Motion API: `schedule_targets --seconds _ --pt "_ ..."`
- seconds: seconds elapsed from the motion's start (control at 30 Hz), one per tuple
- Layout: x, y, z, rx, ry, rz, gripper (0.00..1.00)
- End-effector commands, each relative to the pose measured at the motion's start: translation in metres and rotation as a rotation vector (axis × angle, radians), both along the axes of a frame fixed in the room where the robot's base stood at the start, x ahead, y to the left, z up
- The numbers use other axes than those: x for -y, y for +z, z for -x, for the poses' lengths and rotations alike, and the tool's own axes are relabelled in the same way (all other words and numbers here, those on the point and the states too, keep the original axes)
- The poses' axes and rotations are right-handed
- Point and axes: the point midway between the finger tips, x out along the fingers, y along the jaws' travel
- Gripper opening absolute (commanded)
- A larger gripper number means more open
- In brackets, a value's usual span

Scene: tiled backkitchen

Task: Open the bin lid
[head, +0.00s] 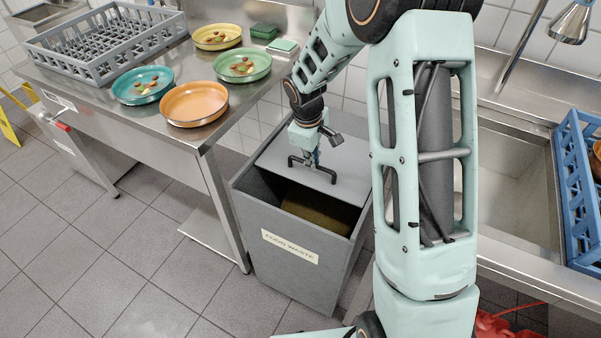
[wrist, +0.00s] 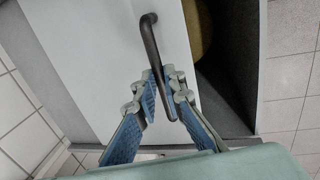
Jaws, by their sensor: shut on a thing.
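The grey bin (head: 290,281), labelled FOOD WASTE, stands between the steel table and the sink. Its flat light-grey lid (head: 345,158) covers the rear part of the top. The front part is open and shows brown contents (head: 318,207). A dark bar handle (head: 298,160) stands on the lid. My gripper (head: 316,162) reaches down from above and is shut on the handle. In the wrist view, the blue-padded fingers of my gripper (wrist: 160,98) are on either side of the handle (wrist: 151,42), over the lid (wrist: 105,60). The far end of the lid is partly hidden by my arm.
The steel table (head: 105,106) at left holds a grey dish rack (head: 100,45), an orange plate (head: 194,103), a teal plate (head: 142,85) and other plates with scraps. A sink (head: 505,165) and a blue rack (head: 577,190) are at right.

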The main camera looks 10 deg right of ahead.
Motion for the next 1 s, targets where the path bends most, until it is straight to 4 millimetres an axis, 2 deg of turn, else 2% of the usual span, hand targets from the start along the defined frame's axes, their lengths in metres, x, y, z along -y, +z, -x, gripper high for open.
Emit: schedule_targets --seconds 0.03,0.2,0.4,0.6,0.93,0.97,1.0 --pt "0.010 0.003 -0.013 0.001 -0.006 0.000 0.00" --pt "0.031 0.002 -0.046 0.002 -0.004 -0.001 0.00" --pt "0.046 0.001 -0.070 0.002 -0.002 0.000 0.00" --pt "0.053 0.001 -0.079 0.001 0.000 0.001 0.00" --pt "0.053 0.001 -0.080 0.002 0.000 0.000 0.00" --pt "0.053 0.001 -0.080 0.002 0.000 0.000 0.12" --pt "0.053 0.001 -0.080 0.002 0.000 0.000 0.16"
